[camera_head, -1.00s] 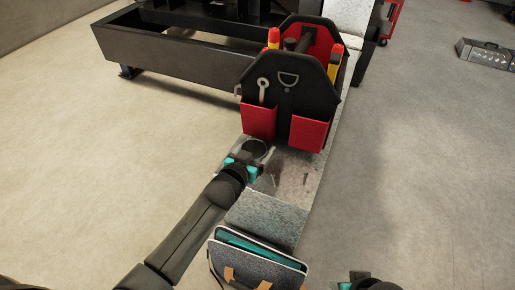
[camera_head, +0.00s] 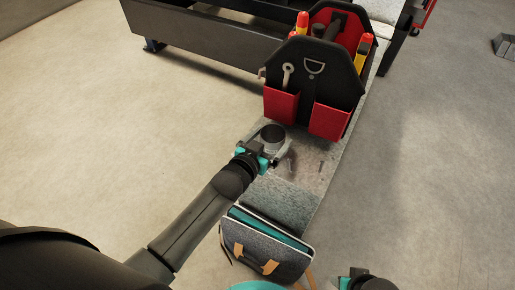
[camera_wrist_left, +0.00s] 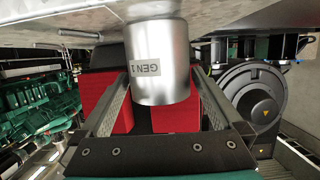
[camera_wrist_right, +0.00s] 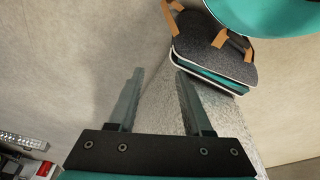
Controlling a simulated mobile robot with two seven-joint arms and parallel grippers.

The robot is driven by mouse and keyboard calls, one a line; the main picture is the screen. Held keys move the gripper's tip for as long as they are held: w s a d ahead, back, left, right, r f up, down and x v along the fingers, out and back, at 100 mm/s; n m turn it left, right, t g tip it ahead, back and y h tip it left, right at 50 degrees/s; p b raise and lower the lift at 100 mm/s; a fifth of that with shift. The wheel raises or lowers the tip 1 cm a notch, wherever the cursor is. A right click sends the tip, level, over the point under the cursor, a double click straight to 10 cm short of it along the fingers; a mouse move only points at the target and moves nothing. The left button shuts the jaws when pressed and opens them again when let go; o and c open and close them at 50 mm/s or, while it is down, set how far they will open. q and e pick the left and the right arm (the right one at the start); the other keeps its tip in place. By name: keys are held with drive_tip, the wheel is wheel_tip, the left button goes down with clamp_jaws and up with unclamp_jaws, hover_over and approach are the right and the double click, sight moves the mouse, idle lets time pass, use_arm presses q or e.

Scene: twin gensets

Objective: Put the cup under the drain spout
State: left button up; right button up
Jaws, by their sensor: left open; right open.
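A metal cup (camera_head: 272,132) stands upright on the grey stone-like ledge beside the tool tote. In the left wrist view the cup (camera_wrist_left: 162,65), labelled "GEN 1", appears upside down. My left gripper (camera_head: 270,141) is open around the cup, one finger on each side. In the left wrist view gaps show between the cup and the fingers, so it is not gripped. My right gripper (camera_wrist_right: 160,75) is open and empty; in the head view only its edge shows at the bottom. I cannot make out the drain spout in any view.
A black and red tool tote (camera_head: 314,85) stands on the ledge (camera_head: 283,197) just beyond the cup. A grey felt bag (camera_head: 262,250) is at the ledge's near end. A black steel frame (camera_head: 205,38) lies behind. Bare floor (camera_head: 100,130) is clear on both sides.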

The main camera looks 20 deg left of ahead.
use_arm(q)
drive_tip(key=p+v, duration=0.2)
drive_tip(key=v, duration=0.4)
drive_tip(key=shift+s+r, duration=0.15)
drive_tip(key=shift+s, duration=0.1)
drive_tip(key=shift+p+v, duration=0.5)
drive_tip(key=shift+v, duration=0.35)
use_arm(e)
drive_tip(key=s+d+f, duration=0.1)
drive_tip(key=s+f, duration=0.2)
drive_tip(key=f, duration=0.3)
drive_tip(key=shift+s+d+f+g, duration=0.2)
drive_tip(key=shift+d+g, duration=0.1)
drive_tip(key=shift+d, duration=0.05)
